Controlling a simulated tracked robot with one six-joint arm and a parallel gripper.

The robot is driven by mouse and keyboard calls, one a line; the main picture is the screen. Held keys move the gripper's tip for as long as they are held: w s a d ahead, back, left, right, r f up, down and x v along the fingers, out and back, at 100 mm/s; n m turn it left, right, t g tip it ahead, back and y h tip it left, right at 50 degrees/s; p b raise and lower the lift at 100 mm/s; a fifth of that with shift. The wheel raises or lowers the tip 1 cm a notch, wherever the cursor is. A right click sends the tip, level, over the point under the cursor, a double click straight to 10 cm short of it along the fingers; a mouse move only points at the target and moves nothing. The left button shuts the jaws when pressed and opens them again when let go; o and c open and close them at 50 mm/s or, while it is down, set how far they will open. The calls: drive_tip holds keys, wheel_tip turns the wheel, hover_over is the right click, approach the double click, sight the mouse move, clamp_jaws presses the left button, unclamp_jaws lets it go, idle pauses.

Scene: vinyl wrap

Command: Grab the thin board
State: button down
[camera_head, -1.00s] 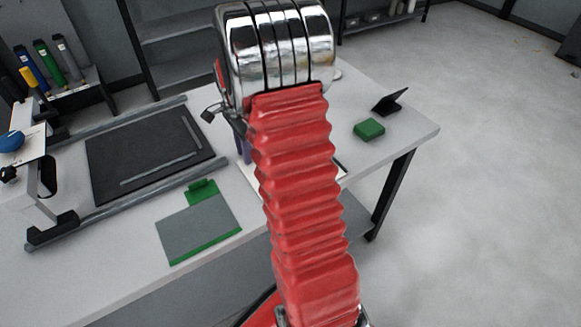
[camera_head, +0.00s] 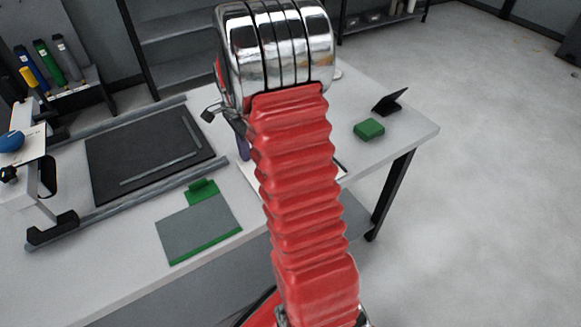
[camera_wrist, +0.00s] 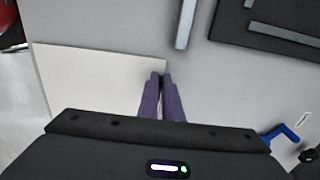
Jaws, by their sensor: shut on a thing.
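The thin board is a flat cream-white sheet (camera_wrist: 95,82) on the left in the wrist view, lying at the table top. My gripper (camera_wrist: 160,77) has two purple fingers close together at the board's right edge. They are shut on that edge, with only a narrow gap between the tips. In the head view, my red arm sleeve hides most of the board, and a pale strip of it (camera_head: 249,177) shows left of the sleeve. A purple finger (camera_head: 243,149) also shows there.
A black mat (camera_head: 110,165) with metal strips lies left on the table between grey rails. A grey plate with green edges (camera_head: 198,230) lies in front. A green block (camera_head: 369,129) and a black stand (camera_head: 389,101) are right. In the wrist view a blue handle (camera_wrist: 283,134) shows.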

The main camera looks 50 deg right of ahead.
idle(0.4)
wheel_tip(320, 180, up, 10)
idle(0.6)
drive_tip(key=shift+a, duration=0.1)
idle(0.4)
